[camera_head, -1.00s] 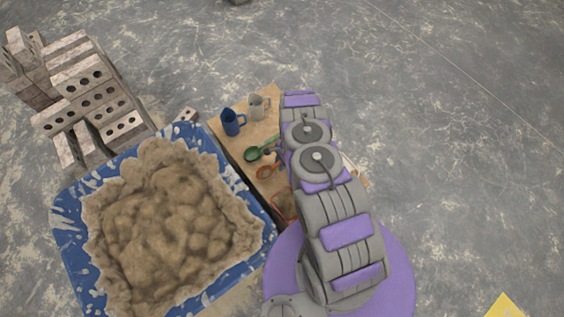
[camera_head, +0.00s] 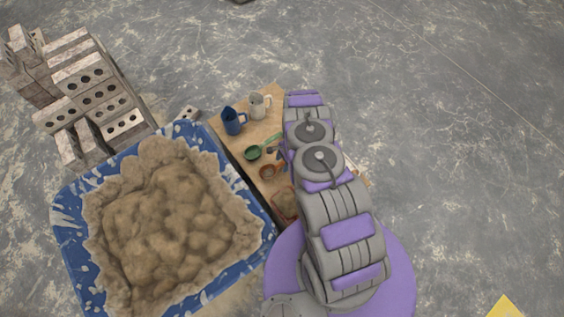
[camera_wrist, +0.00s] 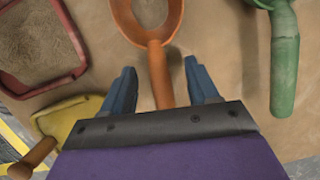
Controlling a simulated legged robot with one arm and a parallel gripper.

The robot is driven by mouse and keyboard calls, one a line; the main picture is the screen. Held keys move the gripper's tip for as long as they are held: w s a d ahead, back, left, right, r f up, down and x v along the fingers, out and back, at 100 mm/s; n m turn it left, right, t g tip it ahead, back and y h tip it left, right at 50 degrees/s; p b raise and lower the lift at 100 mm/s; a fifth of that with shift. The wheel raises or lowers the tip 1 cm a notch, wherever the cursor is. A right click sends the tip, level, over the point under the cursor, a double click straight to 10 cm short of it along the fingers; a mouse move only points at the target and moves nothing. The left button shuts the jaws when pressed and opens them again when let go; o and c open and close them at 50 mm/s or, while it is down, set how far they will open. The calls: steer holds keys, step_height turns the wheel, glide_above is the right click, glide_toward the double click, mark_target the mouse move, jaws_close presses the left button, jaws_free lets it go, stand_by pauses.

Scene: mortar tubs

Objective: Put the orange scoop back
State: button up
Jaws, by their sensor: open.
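The orange scoop (camera_head: 267,172) lies on the wooden board (camera_head: 229,142) beside the blue tub, partly hidden by my arm in the head view. In the wrist view the orange scoop (camera_wrist: 156,62) has its bowl at the top and its handle pointing down between my fingers. My gripper (camera_wrist: 162,88) is open, with one blue finger on each side of the handle. I see a gap on both sides, so the fingers appear apart from it. My gripper is mostly hidden behind my arm in the head view.
A green scoop (camera_wrist: 284,55) lies to the right and a red tray of sand (camera_wrist: 80,72) to the left. A yellow tool (camera_wrist: 70,118) is at lower left. Blue (camera_head: 233,121) and grey (camera_head: 259,106) jugs stand on the board. The blue mortar tub (camera_head: 68,215) and bricks (camera_head: 85,85) are left.

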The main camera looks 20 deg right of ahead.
steer(key=shift+d+r, duration=0.15)
steer(key=shift+d, duration=0.1)
steer(key=p+v, duration=0.4)
steer(key=v, duration=1.3)
steer(key=shift+a+p, duration=0.2)
steer(key=shift+p, duration=0.2)
steer(key=shift+r, duration=0.1)
